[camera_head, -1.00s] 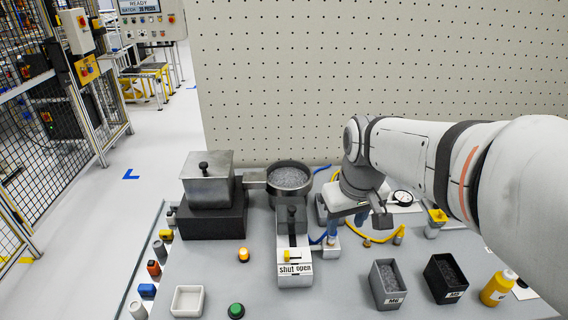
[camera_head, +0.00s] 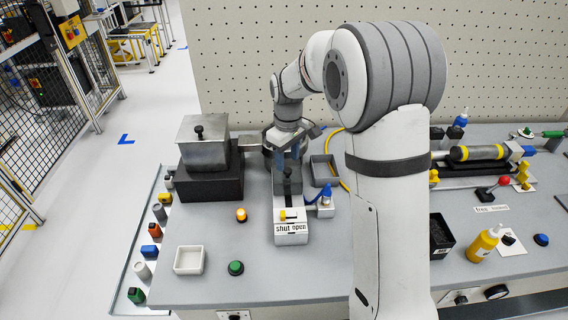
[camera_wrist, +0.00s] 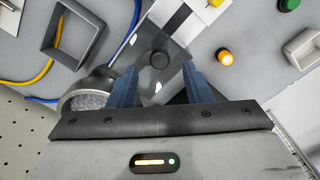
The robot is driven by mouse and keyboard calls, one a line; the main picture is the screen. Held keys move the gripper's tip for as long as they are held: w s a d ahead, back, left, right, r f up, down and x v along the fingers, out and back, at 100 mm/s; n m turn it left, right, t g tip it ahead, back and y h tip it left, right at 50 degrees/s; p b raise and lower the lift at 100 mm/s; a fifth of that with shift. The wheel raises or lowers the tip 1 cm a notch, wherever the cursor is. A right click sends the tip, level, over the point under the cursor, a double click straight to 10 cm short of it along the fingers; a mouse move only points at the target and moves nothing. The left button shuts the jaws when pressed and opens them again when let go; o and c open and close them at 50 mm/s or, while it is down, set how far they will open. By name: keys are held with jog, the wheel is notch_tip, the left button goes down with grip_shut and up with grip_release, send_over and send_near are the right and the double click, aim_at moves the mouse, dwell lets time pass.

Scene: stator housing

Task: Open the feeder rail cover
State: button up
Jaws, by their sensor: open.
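The feeder rail (camera_head: 291,238) stands upright-labelled "shut open" at its front end, with a small yellow marker (camera_head: 283,215) above the label, on the "shut" side. A dark cover lies along the rail's back part. Its round black knob (camera_wrist: 159,60) shows in the wrist view on a grey plate. My gripper (camera_wrist: 160,88) is open, its two blue fingers apart on either side of the plate's near part, with the knob just beyond the fingertips. In the head view my gripper (camera_head: 290,155) is above the back of the rail. Whether the fingers touch anything cannot be told.
A round bowl of small parts (camera_wrist: 88,100) lies beside the left finger. A grey open bin (camera_head: 324,172) and a blue fitting (camera_head: 325,194) stand right of the rail. Left are a metal hopper (camera_head: 204,148) and a lit orange button (camera_head: 241,215).

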aim_at(288, 169)
jog(key=shift+f, duration=1.65)
jog(key=shift+c, duration=0.3)
grip_shut()
